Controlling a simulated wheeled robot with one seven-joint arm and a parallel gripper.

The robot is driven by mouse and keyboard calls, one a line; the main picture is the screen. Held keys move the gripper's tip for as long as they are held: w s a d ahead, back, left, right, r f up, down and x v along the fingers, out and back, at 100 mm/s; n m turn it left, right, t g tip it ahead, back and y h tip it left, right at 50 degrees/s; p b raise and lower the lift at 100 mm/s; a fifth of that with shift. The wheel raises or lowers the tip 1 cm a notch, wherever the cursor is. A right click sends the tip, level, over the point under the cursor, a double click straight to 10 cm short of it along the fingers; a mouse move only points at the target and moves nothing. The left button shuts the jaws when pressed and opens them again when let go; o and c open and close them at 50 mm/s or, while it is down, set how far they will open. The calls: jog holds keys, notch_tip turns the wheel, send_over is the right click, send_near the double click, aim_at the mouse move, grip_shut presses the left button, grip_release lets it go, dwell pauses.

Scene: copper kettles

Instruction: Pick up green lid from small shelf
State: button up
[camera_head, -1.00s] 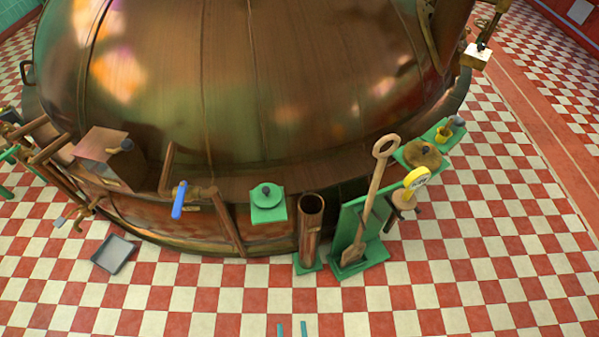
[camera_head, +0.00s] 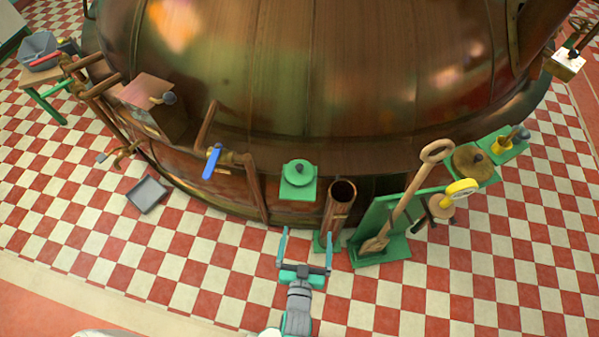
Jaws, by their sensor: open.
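The green lid (camera_head: 298,168), round with a dark knob on top, sits on a small green shelf (camera_head: 298,192) at the side of the big copper kettle. My gripper (camera_head: 305,248) is in the lower middle of the view, with its two teal fingers apart and nothing between them. In the picture it is below the shelf, clear of the lid. How far it is from the shelf in depth is hard to tell.
A copper tube (camera_head: 340,205) and a green stand with a wooden paddle (camera_head: 405,205) are right of the shelf. A blue-handled valve (camera_head: 212,161) is on its left. The copper kettle (camera_head: 310,70) rises behind. A grey tray (camera_head: 147,194) lies on the checkered floor.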

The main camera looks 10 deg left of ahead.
jog(key=n+y, duration=0.1)
send_near(298, 172)
jog(key=x, duration=0.3)
jog(key=shift+d+f, duration=0.1)
jog(key=shift+d, duration=0.15)
jog(key=shift+y, duration=0.4)
jog(key=x, duration=0.5)
jog(key=shift+w, duration=0.15)
jog(key=shift+x, duration=3.1)
jog(key=shift+d, duration=0.2)
jog(key=c, duration=1.3)
jog(key=shift+c, duration=0.2)
jog(key=shift+w+d, duration=0.15)
